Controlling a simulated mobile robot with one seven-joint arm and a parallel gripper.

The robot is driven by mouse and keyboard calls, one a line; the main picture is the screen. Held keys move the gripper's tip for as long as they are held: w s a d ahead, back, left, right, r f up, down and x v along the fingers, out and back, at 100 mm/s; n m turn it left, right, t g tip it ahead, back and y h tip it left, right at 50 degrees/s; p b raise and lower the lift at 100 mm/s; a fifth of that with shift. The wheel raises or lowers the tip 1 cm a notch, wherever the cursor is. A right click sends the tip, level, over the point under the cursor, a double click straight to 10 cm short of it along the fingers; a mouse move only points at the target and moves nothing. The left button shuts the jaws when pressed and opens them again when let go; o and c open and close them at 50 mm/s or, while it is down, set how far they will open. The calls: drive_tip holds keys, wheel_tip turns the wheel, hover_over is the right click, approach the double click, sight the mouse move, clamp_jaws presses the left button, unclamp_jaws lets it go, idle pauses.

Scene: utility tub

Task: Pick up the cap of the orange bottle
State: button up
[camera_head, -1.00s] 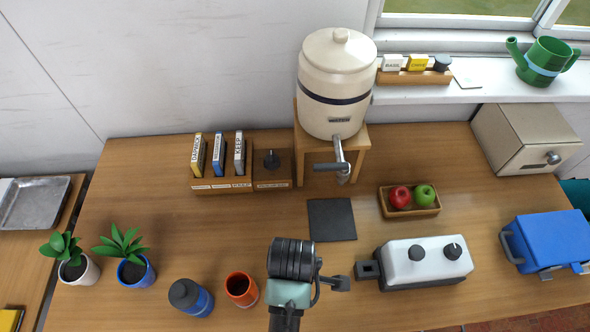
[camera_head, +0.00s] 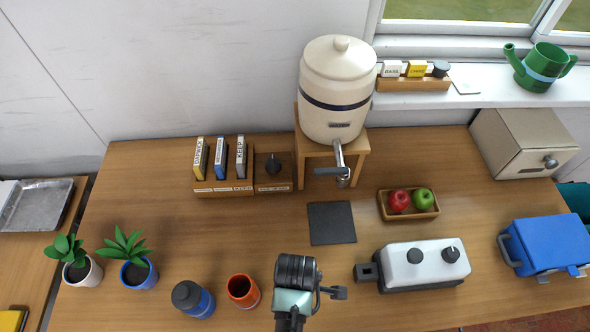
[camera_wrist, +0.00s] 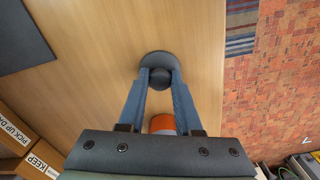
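The orange bottle (camera_head: 243,291) stands open-topped on the table in the head view, left of my gripper. In the wrist view, part of an orange body (camera_wrist: 162,124) shows between the bases of my fingers. A dark round cap (camera_wrist: 158,57) with a raised knob lies beyond it. My gripper (camera_wrist: 161,76) has its two fingers apart, one on each side of the knob. Little room shows between fingers and knob, and contact cannot be made out. In the head view my arm hides the fingertips and the cap.
A blue bottle (camera_head: 198,303) with a dark cap stands left of the orange one. Two potted plants (camera_head: 136,272) are farther left. A white box with two knobs (camera_head: 425,265) is at right, and a dark mat (camera_head: 331,223) lies behind my arm. The table edge is close.

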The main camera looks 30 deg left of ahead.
clamp_jaws()
